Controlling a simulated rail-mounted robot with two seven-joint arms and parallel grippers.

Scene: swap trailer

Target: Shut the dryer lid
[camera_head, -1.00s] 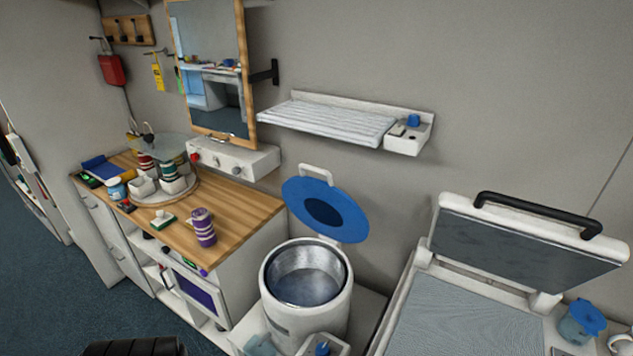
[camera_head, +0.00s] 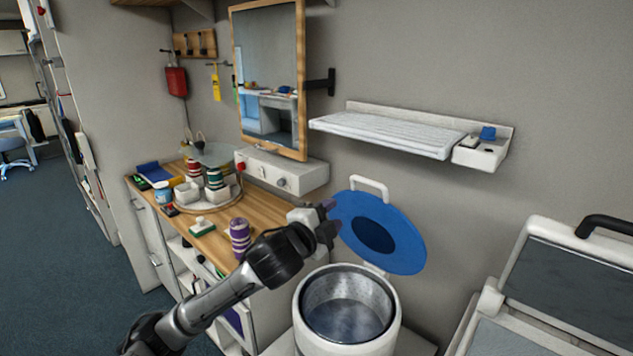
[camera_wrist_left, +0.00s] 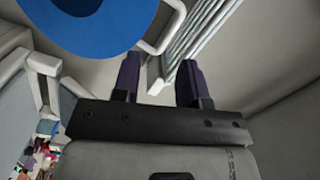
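The dryer (camera_head: 308,318) is a round white tub with a bare metal drum inside. Its blue lid (camera_head: 403,218) stands open, tilted up at the back against the wall side, with a white loop handle (camera_head: 371,183) at its top. My left gripper (camera_head: 329,213) is at the lid's left edge, above the tub. In the left wrist view its two dark fingers (camera_wrist_left: 158,80) are apart with nothing between them. The blue lid (camera_wrist_left: 85,22) and its white handle (camera_wrist_left: 172,30) lie just beyond them; whether they touch cannot be told. My right gripper is out of view.
A wooden counter (camera_head: 262,206) with a purple striped cup (camera_head: 239,238) lies left under my arm. A white wall rack (camera_head: 385,133) hangs above the lid. A second box with a raised, black-handled lid (camera_head: 560,275) stands at the right.

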